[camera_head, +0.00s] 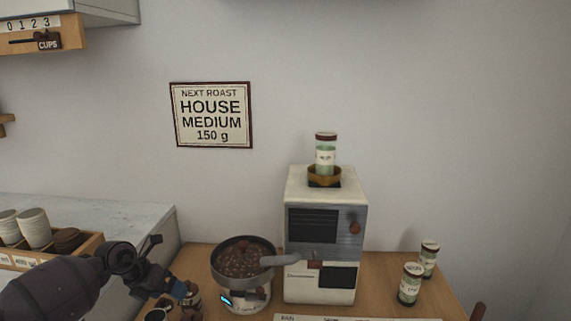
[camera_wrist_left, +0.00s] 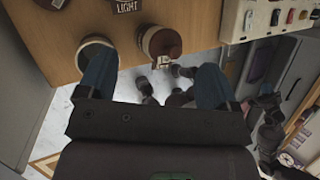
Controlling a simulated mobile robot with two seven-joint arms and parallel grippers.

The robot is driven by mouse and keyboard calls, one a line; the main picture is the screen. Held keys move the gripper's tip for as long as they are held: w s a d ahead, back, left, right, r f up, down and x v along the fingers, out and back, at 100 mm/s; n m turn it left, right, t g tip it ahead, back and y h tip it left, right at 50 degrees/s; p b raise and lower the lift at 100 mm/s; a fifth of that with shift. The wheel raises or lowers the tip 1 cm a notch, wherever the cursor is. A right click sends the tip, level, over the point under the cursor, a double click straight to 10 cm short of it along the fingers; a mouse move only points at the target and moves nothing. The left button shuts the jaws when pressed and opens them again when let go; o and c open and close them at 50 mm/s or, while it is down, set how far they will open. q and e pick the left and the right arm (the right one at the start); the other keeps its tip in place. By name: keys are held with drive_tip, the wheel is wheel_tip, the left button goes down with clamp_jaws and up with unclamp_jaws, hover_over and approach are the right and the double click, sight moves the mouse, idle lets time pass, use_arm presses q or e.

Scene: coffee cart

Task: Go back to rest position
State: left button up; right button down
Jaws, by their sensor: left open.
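My left gripper (camera_head: 168,287) comes in from the lower left in the head view, above the left edge of the wooden table. In the left wrist view its two blue-grey fingers (camera_wrist_left: 156,88) stand wide apart with nothing between them.
A pan of brown beans (camera_head: 240,264) sits on a scale right of my left gripper. The white machine (camera_head: 300,190) carries a green-labelled jar (camera_head: 325,157). Two jars (camera_head: 409,285) stand at right. A cup tray (camera_head: 85,250) is behind my left arm.

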use_arm(q)
drive_tip(key=d+r+n+t+h, duration=0.7)
drive_tip(key=d+r+h, duration=0.25)
drive_tip(key=d, duration=0.25)
drive_tip(key=s+a+f+n+y, duration=0.3)
drive_tip(key=s+f+n+y, duration=0.2)
drive_tip(key=s+f+n, duration=0.3)
drive_tip(key=s+a+f+n+y, duration=0.3)
drive_tip(key=s+f+n+y, duration=0.2)
drive_tip(key=s+f+n, duration=0.3)
drive_tip(key=s+a+f+n+y, duration=0.4)
drive_tip(key=s+f+n, duration=0.5)
drive_tip(key=s+n, duration=0.6)
drive_tip(key=s+y, duration=0.1)
drive_tip(key=s, duration=0.3)
drive_tip(key=shift+t, duration=0.4)
